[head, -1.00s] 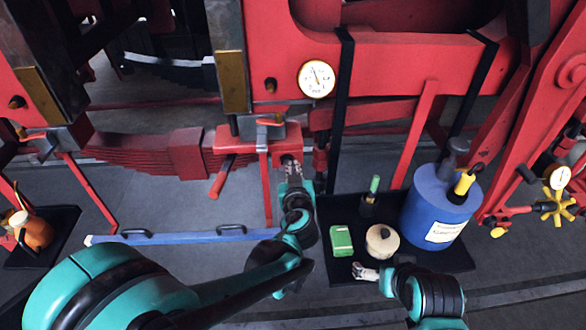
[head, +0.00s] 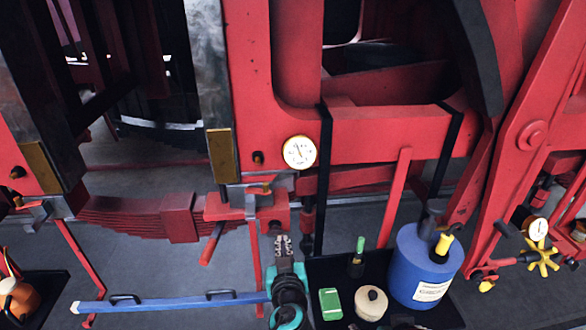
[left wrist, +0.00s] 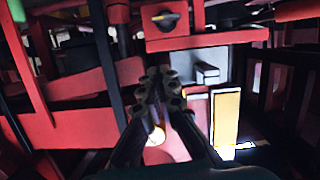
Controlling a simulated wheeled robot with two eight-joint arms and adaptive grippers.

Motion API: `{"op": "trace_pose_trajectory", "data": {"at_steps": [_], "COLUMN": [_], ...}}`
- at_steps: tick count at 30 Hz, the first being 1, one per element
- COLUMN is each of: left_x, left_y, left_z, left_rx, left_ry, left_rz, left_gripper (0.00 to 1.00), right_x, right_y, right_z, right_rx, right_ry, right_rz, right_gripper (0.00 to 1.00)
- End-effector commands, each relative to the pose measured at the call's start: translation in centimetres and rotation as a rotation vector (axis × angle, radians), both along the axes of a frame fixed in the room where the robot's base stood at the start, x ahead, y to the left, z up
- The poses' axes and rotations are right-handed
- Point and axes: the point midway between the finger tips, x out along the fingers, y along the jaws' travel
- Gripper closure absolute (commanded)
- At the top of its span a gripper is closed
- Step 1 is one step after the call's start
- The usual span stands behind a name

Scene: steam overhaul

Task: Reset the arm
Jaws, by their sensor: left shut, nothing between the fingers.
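My left gripper (head: 282,240) points up and away from me, in front of the red frame and just right of a thin red post. Its fingers are together and hold nothing. In the left wrist view the two dark fingers (left wrist: 163,82) meet at the tips, with red metalwork beyond them. Only the end part of my left arm shows at the bottom of the head view. My right gripper is out of the picture; a dark sliver at the bottom edge may be part of that arm.
A black tray (head: 328,267) holds a blue canister (head: 422,262), a green box (head: 330,303), a round cream tin (head: 371,302) and a small green-topped bottle (head: 357,262). A long blue bar (head: 170,303) lies to the left. A white gauge (head: 299,152) sits on the red frame.

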Motion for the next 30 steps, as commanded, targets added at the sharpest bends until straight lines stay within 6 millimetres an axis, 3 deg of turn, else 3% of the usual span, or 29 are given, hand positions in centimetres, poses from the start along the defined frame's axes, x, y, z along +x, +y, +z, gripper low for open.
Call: {"op": "trace_pose_trajectory", "data": {"at_steps": [4, 7, 10, 13, 18, 21, 30], "left_x": [-0.7, -2.4, -5.7, -9.5, -14.9, -16.6, -17.5], "left_y": [2.7, 6.8, 10.9, 13.3, 14.0, 13.5, 13.1], "left_z": [-1.5, -4.1, -7.6, -10.7, -14.2, -15.0, -15.3], "left_rx": [0.022, 0.055, 0.077, 0.077, 0.048, 0.034, 0.026], "left_ry": [0.068, 0.195, 0.363, 0.516, 0.670, 0.703, 0.716], "left_rz": [0.037, 0.078, 0.091, 0.055, -0.068, -0.130, -0.172], "left_gripper": [1.00, 1.00, 1.00, 1.00, 1.00, 1.00, 1.00], "right_x": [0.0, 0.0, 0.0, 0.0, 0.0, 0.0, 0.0], "right_y": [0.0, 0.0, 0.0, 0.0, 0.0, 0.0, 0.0], "right_z": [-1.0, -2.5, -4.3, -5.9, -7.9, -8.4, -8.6], "right_rx": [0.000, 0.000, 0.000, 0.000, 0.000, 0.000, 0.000], "right_ry": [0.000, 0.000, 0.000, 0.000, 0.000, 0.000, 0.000], "right_rz": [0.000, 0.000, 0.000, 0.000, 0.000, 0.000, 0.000], "right_gripper": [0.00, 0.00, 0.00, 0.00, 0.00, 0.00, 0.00]}}
